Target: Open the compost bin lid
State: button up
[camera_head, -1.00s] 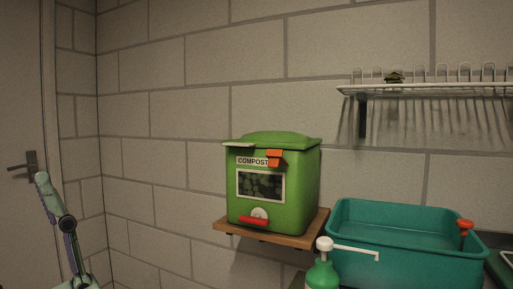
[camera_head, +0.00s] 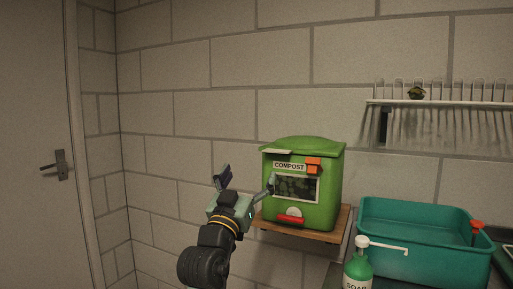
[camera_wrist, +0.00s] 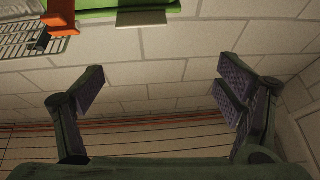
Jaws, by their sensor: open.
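The green compost bin (camera_head: 330,190) stands upright on a small wooden shelf on the wall. Its domed green lid (camera_head: 305,144) is down. An orange latch (camera_head: 314,165) sits at the front by the "COMPOST" label, above a dark window. My gripper (camera_head: 246,182) is raised at the bin's left front, fingers spread and empty. Its right finger overlaps the window's left edge in the picture; I cannot tell if they touch. In the wrist view, both fingers (camera_wrist: 167,88) are apart with nothing between them. The orange latch (camera_wrist: 63,19) and a pale tab (camera_wrist: 142,18) show at the top.
A teal tub (camera_head: 420,240) stands right of the bin, with a green soap bottle (camera_head: 357,272) in front. A white wire rack (camera_head: 440,103) hangs on the wall above. A door (camera_head: 35,120) is at far left. The wall left of the bin is bare.

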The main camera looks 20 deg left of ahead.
jog(key=shift+w+d+r+m+g+h+p, duration=0.15)
jog(key=shift+w+d+r+h+p, duration=0.35)
jog(key=shift+w, duration=1.45)
jog(key=shift+w+d+r+m+g+h+p, duration=0.15)
jog(key=shift+w+r+p, duration=0.45)
jog(key=shift+w, duration=1.4)
jog(key=shift+w+d+r+m+g+h+p, duration=0.15)
jog(key=shift+w+d+r+h+p, duration=0.45)
jog(key=shift+w, duration=1.35)
jog(key=shift+a+f+y, duration=0.2)
jog(key=shift+f+y, duration=0.05)
jog(key=shift+c, duration=0.3)
jog(key=c, duration=1.6)
jog(key=shift+r, duration=0.1)
jog(key=shift+c, duration=0.2)
